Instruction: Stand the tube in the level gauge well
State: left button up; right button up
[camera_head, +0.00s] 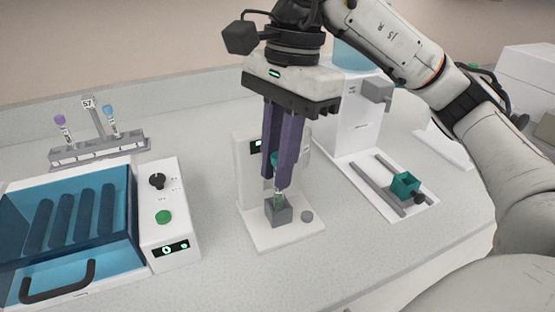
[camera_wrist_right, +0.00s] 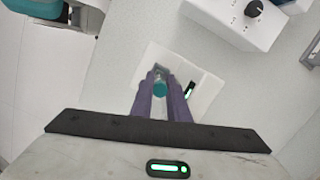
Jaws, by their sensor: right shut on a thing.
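My right gripper (camera_head: 281,185) comes down from above with its purple fingers shut on a tube (camera_head: 278,199). The tube has a teal cap, which shows between the fingers in the right wrist view (camera_wrist_right: 160,89). The level gauge is a white device with an upright back panel and a flat base (camera_head: 285,236). Its well is a small grey block (camera_head: 278,213) on that base. The tube is upright, with its lower end at the well's opening. I cannot tell how deep it sits. My left gripper is not in view.
A rack (camera_head: 98,150) with two tubes and a "57" sign stands at the back left. A box with a blue lid and a control panel (camera_head: 168,215) is at left. At right is a white machine (camera_head: 350,130) with rails and a teal holder (camera_head: 405,185).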

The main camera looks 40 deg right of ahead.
jog(key=shift+f, duration=0.2)
jog(key=o, duration=0.9)
jog(key=shift+r, duration=0.15)
